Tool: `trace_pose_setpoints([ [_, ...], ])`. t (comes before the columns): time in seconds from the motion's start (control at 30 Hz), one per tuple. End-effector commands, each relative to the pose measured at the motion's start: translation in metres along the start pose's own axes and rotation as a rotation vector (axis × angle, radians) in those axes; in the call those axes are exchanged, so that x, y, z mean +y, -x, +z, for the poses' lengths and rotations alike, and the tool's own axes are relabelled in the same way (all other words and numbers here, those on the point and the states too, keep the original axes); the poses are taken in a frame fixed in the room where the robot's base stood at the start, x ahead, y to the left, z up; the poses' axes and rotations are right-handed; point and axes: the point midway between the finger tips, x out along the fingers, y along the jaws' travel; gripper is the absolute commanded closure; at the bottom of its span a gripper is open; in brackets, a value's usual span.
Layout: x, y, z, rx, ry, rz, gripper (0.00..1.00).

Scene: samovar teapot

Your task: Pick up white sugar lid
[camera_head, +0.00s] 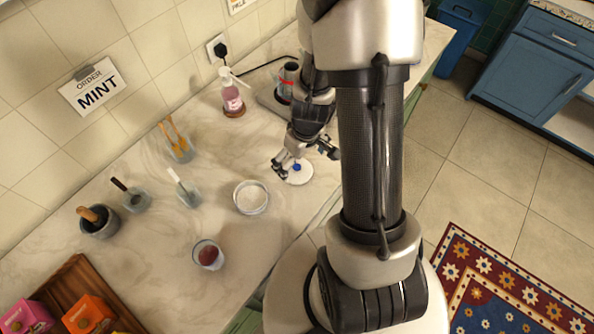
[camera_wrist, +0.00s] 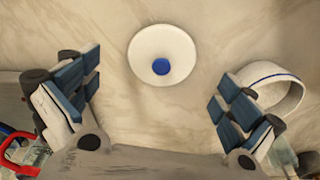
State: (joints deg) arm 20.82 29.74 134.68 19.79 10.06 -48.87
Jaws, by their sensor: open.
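The white sugar lid (camera_head: 299,176) is a round disc with a blue knob, lying flat on the marble counter. My gripper (camera_head: 306,161) is above the lid in the head view. In the wrist view my gripper (camera_wrist: 160,105) is open and empty, with blue-padded fingers spread wide. The white sugar bowl (camera_head: 250,198) with a blue line stands left of the lid, uncovered. In the wrist view the bowl (camera_wrist: 272,88) is partly behind the right finger.
A pink-labelled bottle (camera_head: 232,97) stands behind the lid near the wall. A glass with dark red contents (camera_head: 208,255) stands toward the front. Several small jars with utensils stand to the left. A wooden tray (camera_head: 62,285) with coloured boxes is at the lower left.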

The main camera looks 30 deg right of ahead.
Motion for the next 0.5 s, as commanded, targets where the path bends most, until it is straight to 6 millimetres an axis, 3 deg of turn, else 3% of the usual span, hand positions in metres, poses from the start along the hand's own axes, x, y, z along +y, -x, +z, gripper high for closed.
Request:
trace_pose_setpoints([
  [0.03, -0.002, -0.013, 0.0, -0.004, 0.001, -0.003, 0.0],
  [0.2, -0.003, -0.037, -0.001, -0.002, -0.001, -0.001, 0.0],
  [0.5, -0.003, -0.04, -0.002, -0.001, 0.0, 0.0, 0.0],
])
